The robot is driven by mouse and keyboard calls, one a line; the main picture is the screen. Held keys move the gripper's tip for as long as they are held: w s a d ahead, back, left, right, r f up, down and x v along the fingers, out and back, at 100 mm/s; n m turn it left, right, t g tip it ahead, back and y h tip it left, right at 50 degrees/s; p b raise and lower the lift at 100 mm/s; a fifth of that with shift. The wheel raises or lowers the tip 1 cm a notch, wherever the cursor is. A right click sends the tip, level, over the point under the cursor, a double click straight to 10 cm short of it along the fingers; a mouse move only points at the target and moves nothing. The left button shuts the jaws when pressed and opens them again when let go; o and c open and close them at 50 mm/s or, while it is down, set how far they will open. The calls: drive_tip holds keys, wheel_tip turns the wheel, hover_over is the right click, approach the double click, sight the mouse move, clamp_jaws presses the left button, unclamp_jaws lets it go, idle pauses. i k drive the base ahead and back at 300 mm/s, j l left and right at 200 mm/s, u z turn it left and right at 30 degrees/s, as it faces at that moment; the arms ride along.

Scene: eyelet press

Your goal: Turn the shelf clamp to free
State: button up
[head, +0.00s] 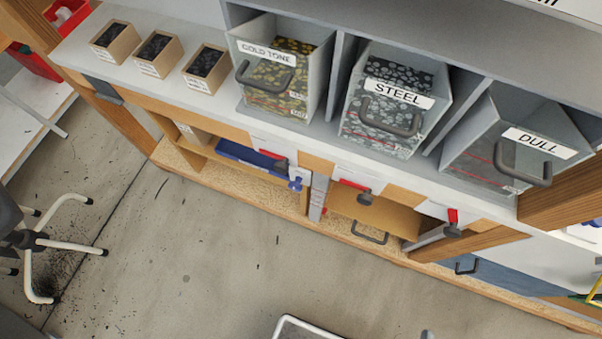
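Three clamp-like fittings with red levers and dark grey knobs sit along the front edge under the counter, below the bins. The left one (279,163) is below the gold tone bin, the middle one (357,190) below the steel bin, and the right one (453,222) below and left of the dull bin. The left and middle red levers lie roughly along the edge; the right one stands more upright. I cannot tell which is the shelf clamp, and no free marking is readable. My gripper is not in view.
Bins marked gold tone (266,56), steel (399,94) and dull (539,142) stand on the counter. Small boxes (206,69) stand left. A blue tray (247,156) is below. The floor between is clear.

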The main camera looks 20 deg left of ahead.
sight(295, 186)
drive_tip(key=u, duration=0.85)
drive_tip(key=j+u, duration=0.3)
drive_tip(key=j, duration=0.25)
